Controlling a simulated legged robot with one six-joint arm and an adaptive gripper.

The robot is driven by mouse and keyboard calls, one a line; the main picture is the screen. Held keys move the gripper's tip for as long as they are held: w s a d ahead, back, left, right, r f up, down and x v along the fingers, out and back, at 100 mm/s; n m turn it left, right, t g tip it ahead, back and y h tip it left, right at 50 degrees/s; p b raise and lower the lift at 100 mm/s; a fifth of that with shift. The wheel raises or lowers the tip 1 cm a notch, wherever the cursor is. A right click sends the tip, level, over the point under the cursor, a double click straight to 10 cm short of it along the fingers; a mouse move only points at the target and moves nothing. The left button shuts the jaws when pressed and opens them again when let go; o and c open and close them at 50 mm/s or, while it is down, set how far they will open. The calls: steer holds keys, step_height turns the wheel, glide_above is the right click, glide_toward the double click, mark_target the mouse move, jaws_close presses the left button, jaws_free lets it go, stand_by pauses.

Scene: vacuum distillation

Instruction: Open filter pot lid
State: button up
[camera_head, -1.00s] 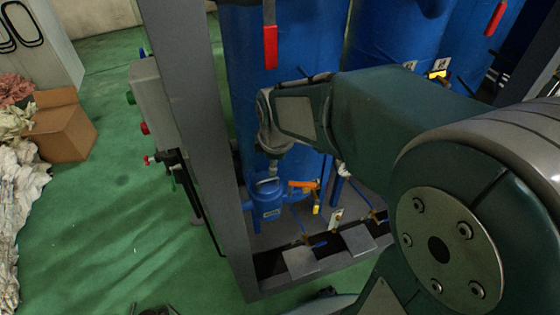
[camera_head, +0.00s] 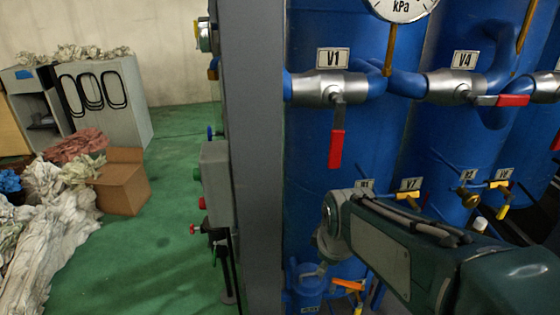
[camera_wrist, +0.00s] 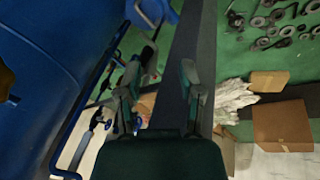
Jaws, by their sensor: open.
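The filter pot (camera_head: 308,288) is a small blue vessel low at the front of the blue tanks in the head view, cut off by the lower edge. Its lid cannot be made out clearly there. The end of my arm reaches in from the right and hangs just above the pot; the head view does not show my fingertips clearly. In the wrist view my gripper (camera_wrist: 160,78) has its two fingers spread apart, with nothing held between them. I cannot pick out the pot for sure in the wrist view.
A grey upright post (camera_head: 252,150) stands left of the pot, with a control box (camera_head: 216,172) on its side. Red-handled valves (camera_head: 337,135) and a pressure gauge (camera_head: 399,6) are above. A cardboard box (camera_head: 122,185) and crumpled cloth lie on the open green floor at left.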

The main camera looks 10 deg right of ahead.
steer(key=s+r+m+t, duration=0.2)
steer(key=s+r+m, duration=0.3)
steer(key=s+m, duration=0.5)
steer(key=shift+s+d, duration=0.2)
steer(key=shift+s, duration=0.7)
jaws_close()
steer(key=shift+d, duration=0.1)
